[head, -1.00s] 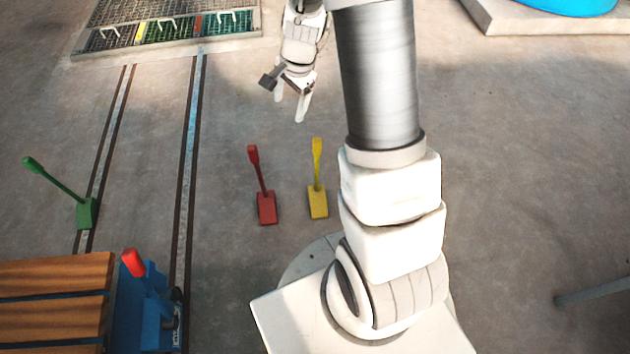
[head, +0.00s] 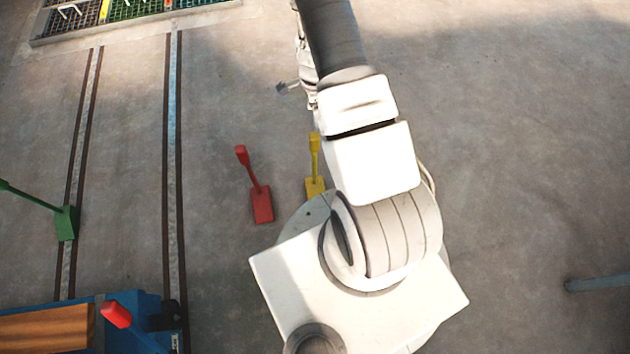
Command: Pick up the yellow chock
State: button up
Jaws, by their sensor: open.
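The yellow chock (head: 315,186) stands on the concrete floor in the head view, its thin handle rising up from a small block. The block lies close to the edge of my base, and its lower right side is partly covered. My gripper (head: 312,101) is above the chock in the picture, apart from it and mostly hidden behind my arm. It is open, with nothing seen in it.
A red chock (head: 262,205) stands just left of the yellow one. A green chock (head: 66,223) is farther left by the floor rails (head: 172,130). A blue cart (head: 150,308) with wooden slats is at the lower left. A grated rack (head: 130,22) lies at the top left. Floor at right is mostly clear.

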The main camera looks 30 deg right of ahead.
aim_at(315, 136)
jog(key=f+b, duration=0.1)
jog(key=f, duration=0.3)
jog(key=f+b, duration=0.1)
jog(key=f, duration=0.3)
jog(key=f+b, duration=0.1)
jog(key=f, duration=0.3)
jog(key=shift+w+d+f, duration=0.1)
jog(key=shift+d+f, duration=0.2)
jog(key=shift+d, duration=0.05)
jog(key=shift+w+a+f+b, duration=0.1)
jog(key=shift+f+b, duration=0.55)
jog(key=shift+f, duration=0.95)
jog(key=shift+w+f+b, duration=0.1)
jog(key=shift+f+b, duration=0.55)
jog(key=shift+f, duration=0.9)
grip_shut()
jog(key=shift+r, duration=0.1)
